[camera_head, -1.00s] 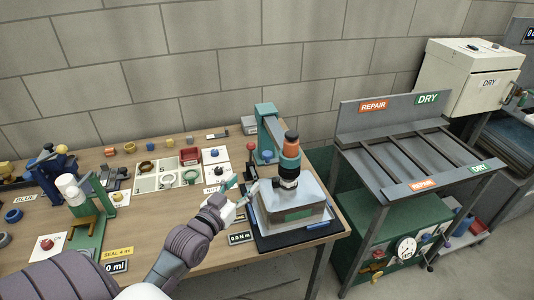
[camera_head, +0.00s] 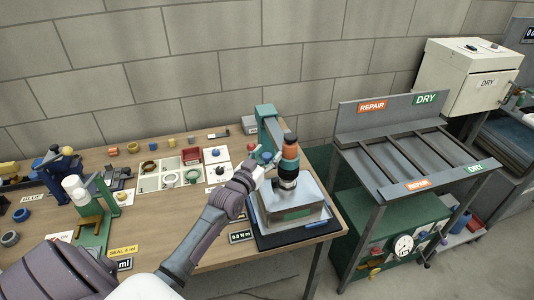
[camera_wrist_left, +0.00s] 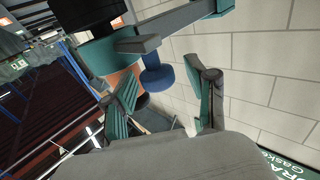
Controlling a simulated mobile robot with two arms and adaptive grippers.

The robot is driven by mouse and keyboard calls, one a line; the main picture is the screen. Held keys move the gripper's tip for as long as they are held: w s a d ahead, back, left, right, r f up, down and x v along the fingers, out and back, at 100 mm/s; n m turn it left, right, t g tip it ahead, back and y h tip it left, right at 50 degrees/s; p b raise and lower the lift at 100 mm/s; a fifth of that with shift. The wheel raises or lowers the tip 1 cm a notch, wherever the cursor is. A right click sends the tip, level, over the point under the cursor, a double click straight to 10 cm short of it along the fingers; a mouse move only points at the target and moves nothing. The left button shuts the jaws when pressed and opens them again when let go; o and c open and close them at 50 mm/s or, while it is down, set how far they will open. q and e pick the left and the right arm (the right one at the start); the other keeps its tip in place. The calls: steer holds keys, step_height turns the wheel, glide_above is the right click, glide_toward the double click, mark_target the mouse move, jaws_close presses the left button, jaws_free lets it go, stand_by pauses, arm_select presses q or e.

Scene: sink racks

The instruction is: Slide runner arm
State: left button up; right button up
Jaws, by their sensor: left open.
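A teal stand (camera_head: 266,112) at the right end of the wooden bench carries an orange and black upright tool (camera_head: 290,152) above a grey block (camera_head: 292,203). It is unclear which part is the runner arm. My left gripper (camera_head: 262,163) is open beside the tool, on its left, close to a blue knob (camera_head: 265,156). In the left wrist view the blue knob (camera_wrist_left: 158,76) shows between and beyond the open fingers (camera_wrist_left: 162,85), under a grey and teal bar (camera_wrist_left: 178,20). Contact cannot be told. My right gripper is not in view.
A red knob (camera_head: 250,147) stands near the gripper. A green dispenser stand (camera_head: 100,210) is further left. A grey rack (camera_head: 410,160) stands to the right, beyond a gap.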

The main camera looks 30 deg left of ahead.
arm_select(q)
jaws_close()
stand_by(0.3)
